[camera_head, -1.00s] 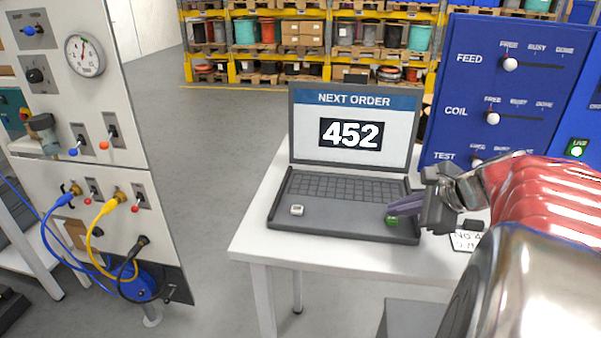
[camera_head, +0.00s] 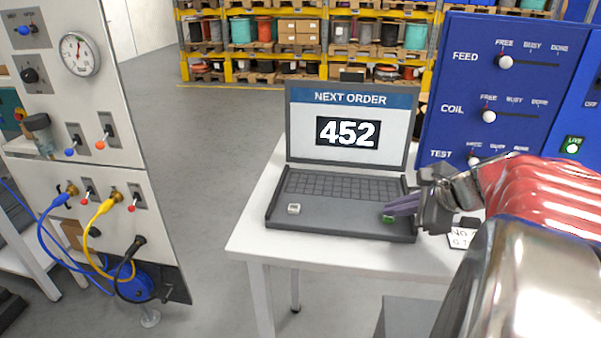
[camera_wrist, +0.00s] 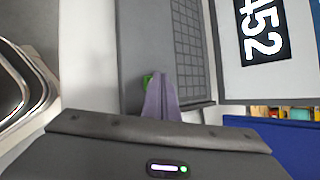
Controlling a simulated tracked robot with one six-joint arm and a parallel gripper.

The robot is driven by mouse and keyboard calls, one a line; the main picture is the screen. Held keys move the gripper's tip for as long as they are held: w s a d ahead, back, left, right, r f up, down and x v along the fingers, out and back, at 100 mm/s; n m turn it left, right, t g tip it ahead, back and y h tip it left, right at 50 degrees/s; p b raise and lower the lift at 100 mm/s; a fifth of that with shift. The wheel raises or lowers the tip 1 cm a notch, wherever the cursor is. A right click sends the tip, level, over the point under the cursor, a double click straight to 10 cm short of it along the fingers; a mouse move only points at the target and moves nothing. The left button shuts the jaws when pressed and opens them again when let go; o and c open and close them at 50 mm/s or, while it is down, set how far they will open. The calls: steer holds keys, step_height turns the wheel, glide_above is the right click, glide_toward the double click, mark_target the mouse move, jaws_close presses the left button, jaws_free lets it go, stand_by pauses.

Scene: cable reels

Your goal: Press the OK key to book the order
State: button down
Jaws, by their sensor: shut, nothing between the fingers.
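An open grey laptop (camera_head: 345,231) stands on the white table, its screen (camera_head: 350,132) reading "NEXT ORDER 452". A green key (camera_head: 388,219) sits at the right front of its keyboard deck; its label cannot be read. In the wrist view the green key (camera_wrist: 148,79) shows just beyond the fingertips, partly hidden by them. My gripper (camera_head: 390,210) comes in from the right, its purple fingers shut and empty, with the tips at the green key. In the wrist view my gripper (camera_wrist: 158,80) overlaps the key's edge; whether it touches cannot be told. A small white key (camera_head: 294,209) is at the left front.
The white table (camera_head: 250,225) has bare room left of the laptop. A blue board (camera_head: 470,90) with FEED, COIL and TEST sliders stands behind right. A printed card (camera_head: 460,238) lies beside the laptop. A panel with cables (camera_head: 85,150) stands at left.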

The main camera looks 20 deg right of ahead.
mark_target(393, 220)
steer(key=shift+f, duration=0.1)
stand_by(0.6)
steer(key=shift+r, duration=0.85)
steer(key=shift+r, duration=0.1)
steer(key=shift+r, duration=2.4)
